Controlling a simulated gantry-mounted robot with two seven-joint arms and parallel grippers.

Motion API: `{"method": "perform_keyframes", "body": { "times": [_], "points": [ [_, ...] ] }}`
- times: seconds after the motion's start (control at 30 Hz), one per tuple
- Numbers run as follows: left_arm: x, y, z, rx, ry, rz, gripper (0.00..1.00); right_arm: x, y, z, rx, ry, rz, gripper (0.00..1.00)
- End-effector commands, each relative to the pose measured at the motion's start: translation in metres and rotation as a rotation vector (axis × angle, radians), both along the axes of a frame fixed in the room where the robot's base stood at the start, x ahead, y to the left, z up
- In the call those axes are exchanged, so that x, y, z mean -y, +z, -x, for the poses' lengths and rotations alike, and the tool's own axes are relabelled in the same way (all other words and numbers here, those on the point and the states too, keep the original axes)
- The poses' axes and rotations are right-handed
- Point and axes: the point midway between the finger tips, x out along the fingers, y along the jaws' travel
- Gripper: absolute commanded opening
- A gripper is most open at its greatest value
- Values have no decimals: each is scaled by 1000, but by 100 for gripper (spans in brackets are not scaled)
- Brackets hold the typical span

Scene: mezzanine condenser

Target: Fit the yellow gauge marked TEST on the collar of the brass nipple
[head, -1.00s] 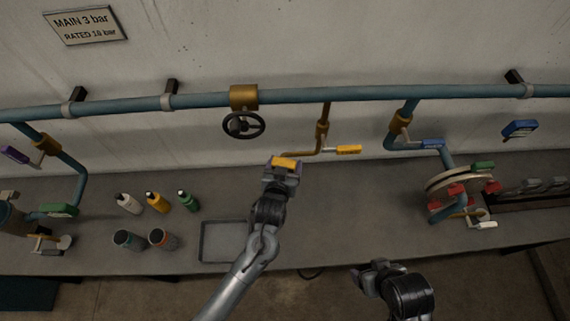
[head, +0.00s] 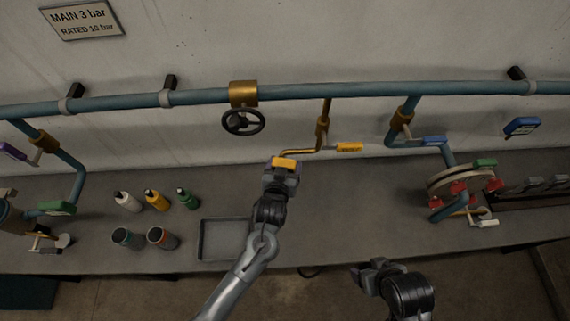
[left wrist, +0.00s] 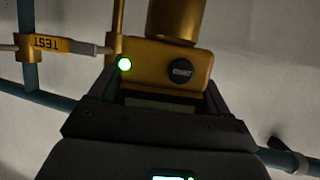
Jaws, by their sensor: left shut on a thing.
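A yellow gauge (head: 284,162) is in my left gripper (head: 282,170), at the low end of the brass branch pipe (head: 303,150). In the left wrist view the gauge (left wrist: 150,62) sits between the fingers of the left gripper (left wrist: 158,88), with a black knob and a lit green lamp on it. A brass cylinder (left wrist: 178,20) shows directly beyond the gauge. I cannot tell whether they touch or whether this is the nipple's collar. The word TEST reads on a yellow lever (left wrist: 52,45), not on the gauge's visible face. My right gripper (head: 362,273) hangs low in front of the bench, its jaws unclear.
A black handwheel (head: 243,122) hangs from the blue main pipe (head: 200,97) left of the branch. An empty grey tray (head: 222,256) lies beside my left forearm. Bottles (head: 155,199) and cups (head: 127,239) stand further left.

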Motion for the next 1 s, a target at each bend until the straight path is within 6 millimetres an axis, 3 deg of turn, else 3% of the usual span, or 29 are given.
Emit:
{"method": "perform_keyframes", "body": {
  "times": [1.0],
  "points": [
    [0,-25,0,2,0,1,34,2,-16,0,0,5,9,74]
  ]
}}
